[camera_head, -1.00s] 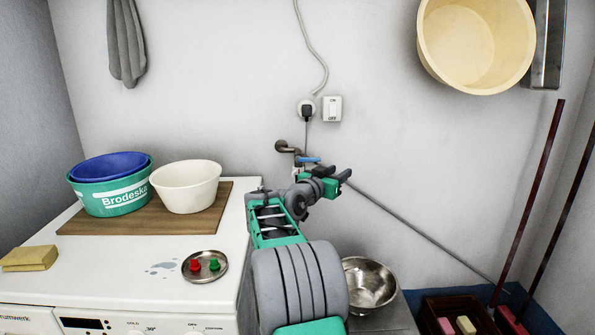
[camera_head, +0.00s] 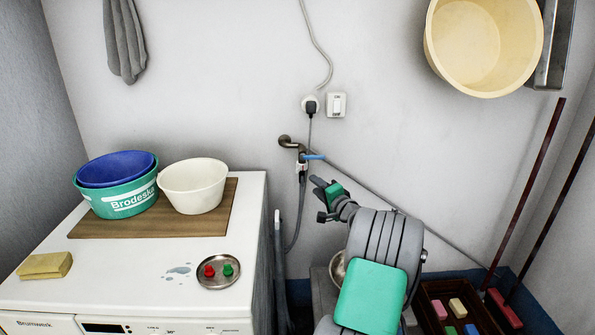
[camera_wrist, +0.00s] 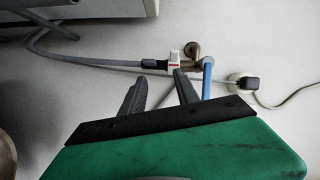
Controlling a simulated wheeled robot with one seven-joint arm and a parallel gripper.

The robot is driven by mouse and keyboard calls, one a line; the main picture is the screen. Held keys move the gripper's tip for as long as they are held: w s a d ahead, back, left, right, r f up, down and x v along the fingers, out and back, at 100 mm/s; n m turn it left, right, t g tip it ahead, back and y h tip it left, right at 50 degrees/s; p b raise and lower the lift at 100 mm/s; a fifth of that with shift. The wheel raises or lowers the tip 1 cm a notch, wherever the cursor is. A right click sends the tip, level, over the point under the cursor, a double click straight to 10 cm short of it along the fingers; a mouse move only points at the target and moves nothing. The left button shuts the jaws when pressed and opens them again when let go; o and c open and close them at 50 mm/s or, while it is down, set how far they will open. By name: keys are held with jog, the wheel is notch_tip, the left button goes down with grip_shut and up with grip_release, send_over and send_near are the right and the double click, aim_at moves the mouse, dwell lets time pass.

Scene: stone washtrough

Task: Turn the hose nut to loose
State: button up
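The hose nut (camera_head: 301,166) is a small white piece with a red mark below the brass tap (camera_head: 288,142), where the grey hose (camera_head: 293,235) joins. The tap's blue lever (camera_head: 314,157) points right. In the wrist view the nut (camera_wrist: 174,58) lies beyond my fingers, between the dark hose end and the brass tap. My gripper (camera_wrist: 161,76) is open, its two dark fingers apart with nothing between them. In the head view my gripper (camera_head: 317,183) is just right of and below the nut, apart from it.
The washing machine (camera_head: 130,265) stands left, bearing tubs (camera_head: 194,187) and a small tray (camera_head: 219,283). A steel bowl (camera_head: 337,268) is mostly hidden behind my arm. A socket with a plug (camera_head: 311,105) is above the tap. A dark crate (camera_head: 432,292) and poles stand right.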

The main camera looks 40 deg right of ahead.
aim_at(299, 171)
jog(key=w, duration=0.2)
jog(key=w+r+m, duration=0.1)
jog(key=w, duration=0.2)
jog(key=w+r+m+t, duration=0.1)
jog(key=w, duration=0.2)
jog(key=shift+w+y, duration=0.1)
jog(key=shift+y, duration=0.2)
jog(key=shift+r, duration=0.1)
jog(key=shift+c, duration=0.6)
grip_shut()
